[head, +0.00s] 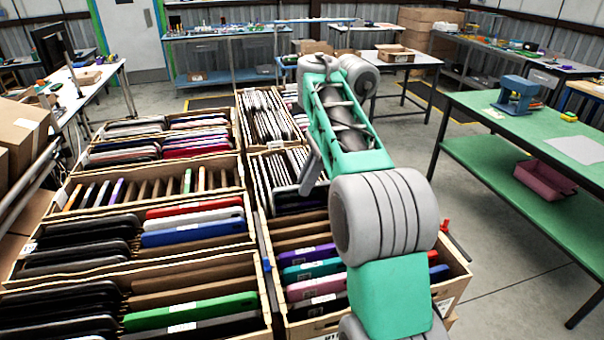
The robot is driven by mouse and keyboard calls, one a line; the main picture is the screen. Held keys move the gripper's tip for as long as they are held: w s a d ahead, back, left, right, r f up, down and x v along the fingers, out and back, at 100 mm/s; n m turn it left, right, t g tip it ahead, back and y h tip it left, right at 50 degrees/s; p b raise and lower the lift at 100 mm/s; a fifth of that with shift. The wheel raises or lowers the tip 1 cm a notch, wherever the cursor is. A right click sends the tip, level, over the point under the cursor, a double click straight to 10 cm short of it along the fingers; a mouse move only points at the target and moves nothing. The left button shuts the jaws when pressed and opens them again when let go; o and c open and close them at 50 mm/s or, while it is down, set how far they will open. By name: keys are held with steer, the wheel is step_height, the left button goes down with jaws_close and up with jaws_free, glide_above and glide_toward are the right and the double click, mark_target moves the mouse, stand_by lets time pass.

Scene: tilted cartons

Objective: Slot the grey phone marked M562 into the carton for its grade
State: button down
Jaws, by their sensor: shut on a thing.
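My arm reaches away over the right-hand row of cartons, and its forearm hides most of my gripper (316,148). A flat grey slab, which looks like the grey phone (311,174), shows tilted at the left side of the forearm, with my gripper shut on it. Its M562 mark cannot be read from here. It is above or in front of a carton (262,212) of dark and white-edged phones; I cannot tell whether it touches them. Grade labels on the cartons, such as the near right carton (462,285), are too small to read.
Left cartons hold black, red, blue and green phones; the middle left carton (245,172) has gaps between its phones. The near right carton holds purple, teal and pink phones. A green bench (520,125) stands right, a white table (95,88) left.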

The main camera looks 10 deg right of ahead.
mark_target(302, 210)
steer(key=shift+b+x, duration=0.75)
steer(key=shift+x, duration=0.25)
step_height(302, 210, down, 5)
steer(key=b, duration=0.3)
steer(key=shift+s+d+b, duration=0.1)
steer(key=shift+d+b, duration=0.1)
steer(key=shift+b, duration=0.15)
step_height(302, 210, down, 4)
steer(key=b, duration=0.4)
steer(key=shift+f+b, duration=0.1)
steer(key=shift+b, duration=0.3)
steer(key=shift+f+b, duration=0.3)
steer(key=shift+b, duration=0.05)
steer(key=c, duration=1.3)
jaws_free()
steer(key=shift+c, duration=0.2)
steer(key=shift+r, duration=0.1)
steer(key=p+v, duration=0.3)
steer(key=v, duration=0.5)
